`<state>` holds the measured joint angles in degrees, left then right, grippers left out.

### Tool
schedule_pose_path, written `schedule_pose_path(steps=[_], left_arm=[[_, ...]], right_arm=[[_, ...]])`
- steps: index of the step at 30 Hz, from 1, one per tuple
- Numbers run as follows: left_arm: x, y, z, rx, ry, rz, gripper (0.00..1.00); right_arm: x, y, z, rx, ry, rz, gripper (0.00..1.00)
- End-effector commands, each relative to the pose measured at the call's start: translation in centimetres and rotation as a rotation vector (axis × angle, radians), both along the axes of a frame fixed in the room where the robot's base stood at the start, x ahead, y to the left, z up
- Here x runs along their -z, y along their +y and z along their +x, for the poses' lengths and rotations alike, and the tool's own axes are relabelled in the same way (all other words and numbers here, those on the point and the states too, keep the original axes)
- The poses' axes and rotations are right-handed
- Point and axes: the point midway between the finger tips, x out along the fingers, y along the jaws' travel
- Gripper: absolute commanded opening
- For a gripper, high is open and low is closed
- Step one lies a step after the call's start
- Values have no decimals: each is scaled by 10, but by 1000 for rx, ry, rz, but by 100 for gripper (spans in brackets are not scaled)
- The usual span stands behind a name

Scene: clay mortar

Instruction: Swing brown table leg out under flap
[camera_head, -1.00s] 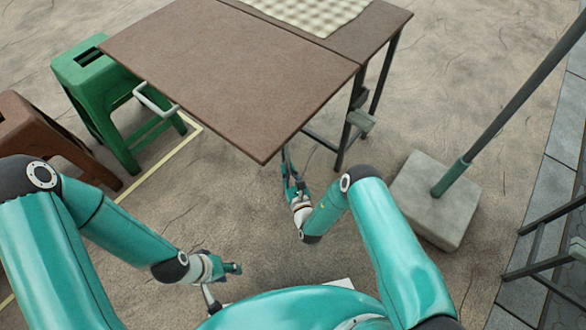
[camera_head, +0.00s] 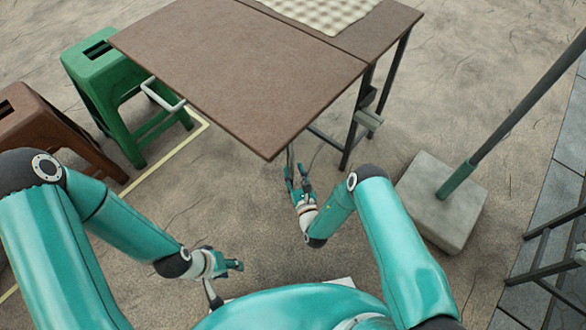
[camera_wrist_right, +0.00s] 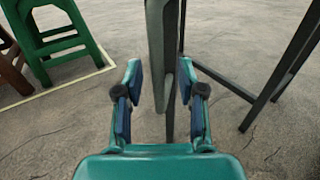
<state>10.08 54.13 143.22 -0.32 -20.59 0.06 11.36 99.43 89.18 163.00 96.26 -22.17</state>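The brown table's flap (camera_head: 235,75) stands out level toward me, its near corner above my right gripper. My right gripper (camera_head: 298,180) is below the flap's right edge, fingers apart. A thin grey upright bar (camera_head: 290,156) drops from under the flap beside the fingers. In the right wrist view my open fingers (camera_wrist_right: 161,100) flank a grey-green upright bar (camera_wrist_right: 160,50), with visible gaps on both sides. A darker upright (camera_wrist_right: 169,125) shows behind it; I cannot tell how the two join. My left gripper (camera_head: 236,265) hangs low, away from the table; its finger gap is unclear.
A green stool (camera_head: 115,95) and a brown stool (camera_head: 45,140) stand left of the table. Fixed dark table legs (camera_head: 355,120) stand right of my right gripper. A pole on a concrete block (camera_head: 440,205) stands further right. Floor below the flap is mostly clear.

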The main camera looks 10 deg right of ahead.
Motion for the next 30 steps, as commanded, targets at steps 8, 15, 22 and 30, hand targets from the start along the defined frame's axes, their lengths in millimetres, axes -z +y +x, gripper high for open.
schedule_pose_path(steps=[8, 15, 22, 30], left_arm=[[0, 0, 0, 0, 0, 0, 40], [0, 0, 0, 0, 0, 0, 40], [0, 0, 0, 0, 0, 0, 40], [1, 0, 0, 0, 0, 0, 40]], right_arm=[[2, -7, -55, 2, 7, 2, 39], [2, -10, -93, 0, 6, 3, 39], [2, -10, -105, -1, 3, 3, 39], [1, -9, -104, -7, 3, 4, 26]])
